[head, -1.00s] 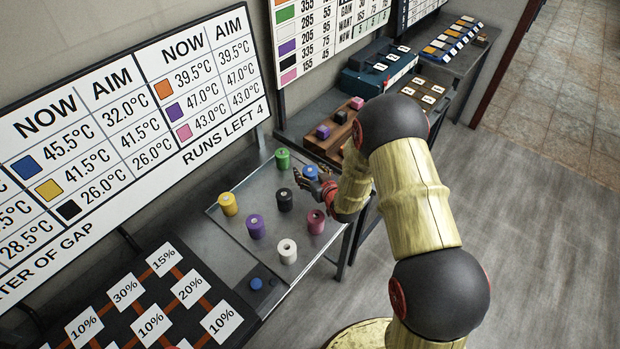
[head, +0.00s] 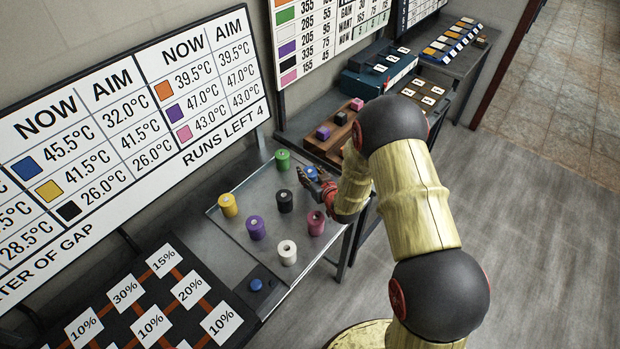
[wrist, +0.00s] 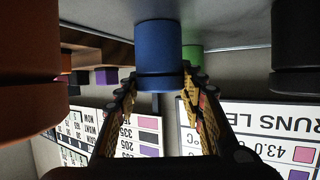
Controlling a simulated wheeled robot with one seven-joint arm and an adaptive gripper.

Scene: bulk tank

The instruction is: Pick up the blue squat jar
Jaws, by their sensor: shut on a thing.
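The blue squat jar (head: 310,172) is at the far right part of the metal tray table, mostly hidden behind my gripper (head: 314,182) in the head view. The wrist view, which is upside down, shows the blue jar (wrist: 158,50) between the two fingers of my gripper (wrist: 160,95). The fingers are shut on the end of the jar, one on each side. In the wrist view its wide end appears close to the table surface; I cannot tell whether it touches.
The black one is close to my gripper. A brown block rack (head: 325,142) is behind.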

